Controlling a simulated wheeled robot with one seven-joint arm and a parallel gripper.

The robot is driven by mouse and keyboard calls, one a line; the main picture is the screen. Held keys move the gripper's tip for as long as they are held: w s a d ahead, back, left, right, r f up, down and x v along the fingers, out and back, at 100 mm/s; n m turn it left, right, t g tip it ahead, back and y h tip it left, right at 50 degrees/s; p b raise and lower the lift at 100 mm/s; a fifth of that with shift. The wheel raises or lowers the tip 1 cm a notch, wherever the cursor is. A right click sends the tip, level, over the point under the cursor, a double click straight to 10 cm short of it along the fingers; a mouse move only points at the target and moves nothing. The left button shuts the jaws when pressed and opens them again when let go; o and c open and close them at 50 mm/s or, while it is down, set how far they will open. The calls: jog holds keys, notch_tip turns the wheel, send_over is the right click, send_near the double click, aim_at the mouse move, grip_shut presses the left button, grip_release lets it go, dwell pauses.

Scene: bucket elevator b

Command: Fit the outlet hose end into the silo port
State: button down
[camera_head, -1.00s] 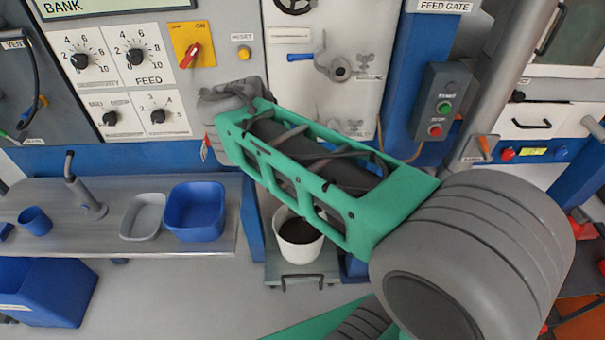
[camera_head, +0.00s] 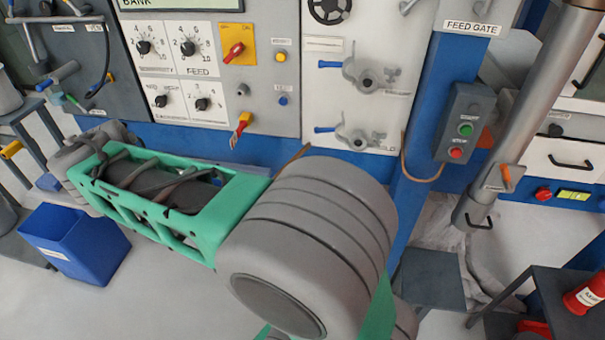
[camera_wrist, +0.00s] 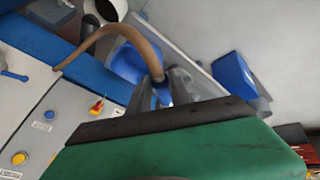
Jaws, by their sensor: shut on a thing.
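In the wrist view a tan hose (camera_wrist: 136,31) arches from the machine's side down to my gripper (camera_wrist: 184,88). Its blue end piece (camera_wrist: 163,95) is at the grey fingers, which are shut on it. The green wrist body covers the lower part of that view, so the grip is only partly seen. In the head view a short stretch of tan hose (camera_head: 296,157) shows behind my arm. My arm reaches to the left there, and its fingers are hidden. I cannot make out the silo port in either view.
A blue bin (camera_head: 75,243) stands on the floor below my arm; a blue bin also shows in the wrist view (camera_wrist: 234,74). The control panel (camera_head: 210,60) and valve panel (camera_head: 355,70) stand behind the arm. A slanted grey pipe (camera_head: 535,110) is at right.

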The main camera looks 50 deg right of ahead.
jog(key=s+d+f+m+g+b, duration=0.1)
jog(key=s+d+f+m, duration=0.15)
jog(key=d, duration=0.55)
jog(key=s+d+f+m+g+h+b, duration=0.15)
jog(key=s+d, duration=0.25)
jog(key=d, duration=0.5)
jog(key=s+d+f+m+b, duration=0.1)
jog(key=s+d+m, duration=0.15)
jog(key=d, duration=0.55)
jog(key=s+d+f+m+g+b, duration=0.1)
jog(key=s+d, duration=0.5)
jog(key=s, duration=0.2)
jog(key=s+d+f+m, duration=0.1)
jog(key=s+d+m, duration=0.1)
jog(key=s+d, duration=0.4)
jog(key=s, duration=0.2)
jog(key=shift+s+f+g+b, duration=0.2)
jog(key=shift+s+g+b, duration=0.15)
jog(key=shift+s+m, duration=0.1)
jog(key=shift+m, duration=0.15)
jog(key=shift+w+d+p, duration=0.25)
jog(key=shift+w+d, duration=0.15)
jog(key=shift+d, duration=0.45)
jog(key=shift+w+d+p, duration=0.2)
jog(key=shift+w+d, duration=0.25)
jog(key=shift+d, duration=0.35)
jog(key=shift+w+d+p, duration=0.25)
jog(key=shift+w+d, duration=0.15)
jog(key=shift+d, duration=0.45)
